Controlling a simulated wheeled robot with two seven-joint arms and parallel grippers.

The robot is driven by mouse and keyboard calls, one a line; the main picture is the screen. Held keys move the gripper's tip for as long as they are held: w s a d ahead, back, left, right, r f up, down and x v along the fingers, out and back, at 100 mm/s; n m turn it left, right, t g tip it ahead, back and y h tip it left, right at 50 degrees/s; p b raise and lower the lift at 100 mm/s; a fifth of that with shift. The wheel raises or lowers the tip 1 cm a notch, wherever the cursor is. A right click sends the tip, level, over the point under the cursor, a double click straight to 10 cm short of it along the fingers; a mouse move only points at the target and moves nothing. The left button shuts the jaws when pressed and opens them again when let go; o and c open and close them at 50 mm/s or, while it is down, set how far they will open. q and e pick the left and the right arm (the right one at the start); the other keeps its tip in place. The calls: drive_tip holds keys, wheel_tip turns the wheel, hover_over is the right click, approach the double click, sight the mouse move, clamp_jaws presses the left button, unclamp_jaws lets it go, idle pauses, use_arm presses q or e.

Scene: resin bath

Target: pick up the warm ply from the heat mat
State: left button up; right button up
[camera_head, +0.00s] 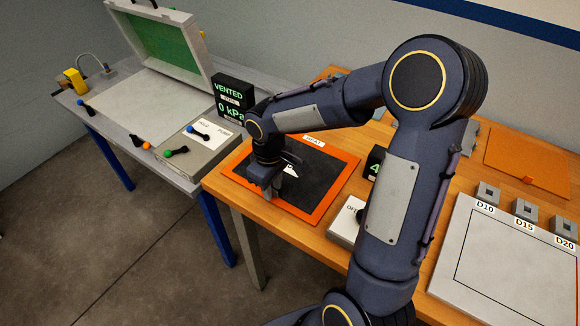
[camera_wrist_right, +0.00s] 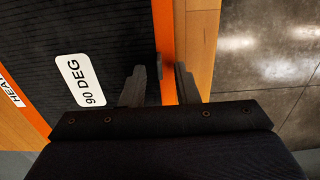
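The ply (camera_head: 318,182) is a dark sheet with a white label, lying flat on the orange-edged heat mat (camera_head: 336,196) marked HEAT. In the right wrist view the ply (camera_wrist_right: 110,35) fills the upper left, and its label reads 90 DEG. My right gripper (camera_head: 277,192) is over the mat's near edge in the head view and partly covers the ply. In the right wrist view its two fingers (camera_wrist_right: 160,70) stand apart, one over the dark sheet and one by the mat's orange border (camera_wrist_right: 168,30). Nothing is visibly held. My left gripper is out of view.
A control box (camera_head: 345,222) with a knob stands right of the mat. A VENTED display (camera_head: 233,98) and a grey switch box (camera_head: 200,150) stand to the left. A white framed plate (camera_head: 450,285) and small grey blocks labelled D10, D15 and D20 are at right.

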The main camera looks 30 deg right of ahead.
clamp_jaws()
drive_tip(key=shift+r, duration=0.1)
